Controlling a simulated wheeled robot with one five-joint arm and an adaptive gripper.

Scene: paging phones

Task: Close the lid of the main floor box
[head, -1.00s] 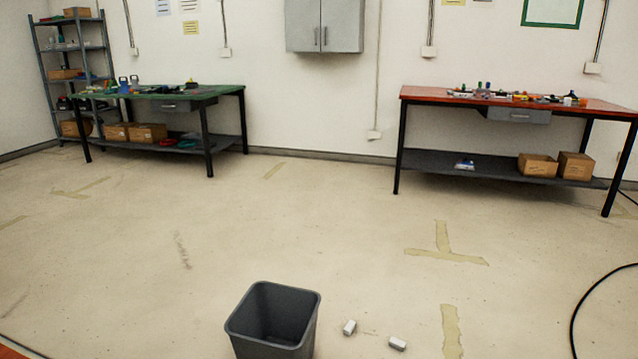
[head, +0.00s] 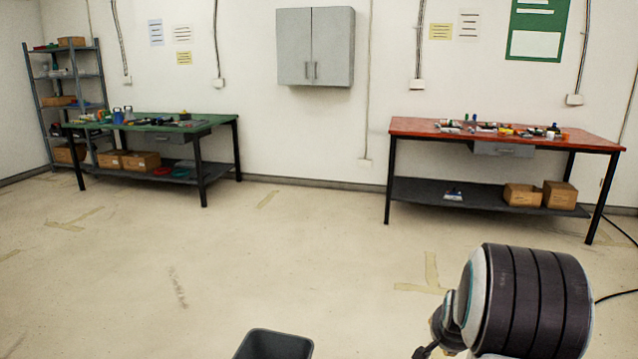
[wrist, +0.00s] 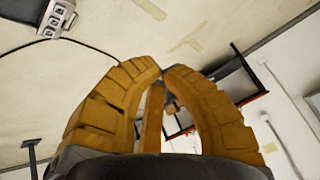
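No thing that I can surely call the main floor box or its lid shows in the head view. In the wrist view, a grey unit with several socket-like faces (wrist: 57,18) is on the floor at the top left, cut off by the frame edge, with a black cable by it. I cannot tell whether it is the floor box or whether it has a lid. My gripper (wrist: 161,70) shows in the wrist view, its two orange fingers curved together at the tips, with nothing visible between them. The unit lies apart from the fingers.
A dark bin (head: 274,346) stands at the bottom of the head view, mostly cut off. A red-topped bench (head: 400,126) is at the right, a green-topped bench (head: 222,120) and shelves (head: 38,95) at the left. Much of the floor between is clear.

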